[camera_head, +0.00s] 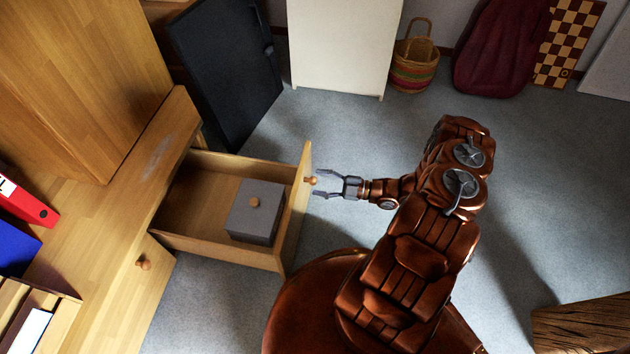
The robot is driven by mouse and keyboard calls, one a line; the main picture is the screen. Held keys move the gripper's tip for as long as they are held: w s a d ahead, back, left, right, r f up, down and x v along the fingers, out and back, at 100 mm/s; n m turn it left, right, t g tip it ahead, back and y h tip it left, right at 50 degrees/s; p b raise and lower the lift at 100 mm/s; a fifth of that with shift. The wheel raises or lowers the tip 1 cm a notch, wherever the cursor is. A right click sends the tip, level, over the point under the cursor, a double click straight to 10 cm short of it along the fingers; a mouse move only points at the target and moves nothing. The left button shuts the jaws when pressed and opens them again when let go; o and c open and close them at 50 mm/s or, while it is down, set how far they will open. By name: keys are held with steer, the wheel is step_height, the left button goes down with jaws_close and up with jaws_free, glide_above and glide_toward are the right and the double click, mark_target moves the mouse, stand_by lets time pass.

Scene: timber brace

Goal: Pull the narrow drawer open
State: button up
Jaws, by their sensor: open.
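A wooden drawer (205,242) stands pulled well out of the wooden desk, its inside in plain view. Its front panel carries a round wooden knob (311,181) on the outer face. A grey box (262,193) with a small wooden knob on its lid sits inside the drawer. My gripper (318,184) is open and empty, pointing left at the drawer knob. Its fingertips are close to the knob; I cannot tell whether they touch it.
A second wooden front with a knob (143,265) is shut at the lower left. Red (27,203) and blue binders lie on the desk. A dark cabinet door (222,75), a white cabinet (343,45) and a woven basket (414,62) stand behind.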

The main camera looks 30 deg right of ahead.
steer(key=v, duration=0.9)
steer(key=shift+s+d, duration=0.15)
steer(key=shift+d, duration=0.05)
